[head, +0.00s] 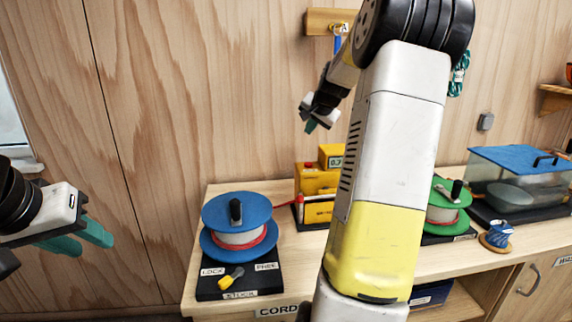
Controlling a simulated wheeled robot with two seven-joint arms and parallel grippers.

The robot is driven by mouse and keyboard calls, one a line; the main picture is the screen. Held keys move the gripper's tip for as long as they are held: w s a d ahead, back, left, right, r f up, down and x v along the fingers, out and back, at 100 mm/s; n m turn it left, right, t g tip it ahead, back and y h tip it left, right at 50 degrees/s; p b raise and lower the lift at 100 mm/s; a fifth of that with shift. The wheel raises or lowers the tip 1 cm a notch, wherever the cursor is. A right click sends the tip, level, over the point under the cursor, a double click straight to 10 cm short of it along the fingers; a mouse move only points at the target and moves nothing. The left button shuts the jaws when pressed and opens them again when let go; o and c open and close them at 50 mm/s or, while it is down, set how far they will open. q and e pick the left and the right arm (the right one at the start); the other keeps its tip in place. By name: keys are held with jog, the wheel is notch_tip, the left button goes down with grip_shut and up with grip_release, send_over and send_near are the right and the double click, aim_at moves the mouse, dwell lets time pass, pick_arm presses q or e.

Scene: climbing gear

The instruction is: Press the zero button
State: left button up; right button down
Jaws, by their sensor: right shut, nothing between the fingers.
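A yellow metering device (316,183) stands at the back of the bench, partly hidden behind my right arm. A small red button (309,165) sits on its top left, and no zero label is readable on it. A small display (336,162) beside it shows a number starting with 0, cut off by my arm. My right gripper (310,125) is shut and empty, with teal fingertips pointing down, in the air above the device and apart from it. My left gripper (82,240) is open and empty at the left, away from the bench.
A blue cord reel (237,212) on a black base (240,280) with a yellow lever stands left of the device. A red cord runs from it to the device. A green reel (443,214), a blue-lidded clear tank (520,185) and a blue cord spool (498,237) stand to the right.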

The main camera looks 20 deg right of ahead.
aim_at(309, 164)
jog(key=shift+w+d, duration=0.1)
jog(key=shift+d, duration=0.05)
jog(key=shift+f, duration=0.15)
jog(key=shift+f, duration=4.35)
jog(key=shift+f, duration=0.4)
jog(key=shift+f, duration=0.45)
jog(key=shift+r, duration=0.9)
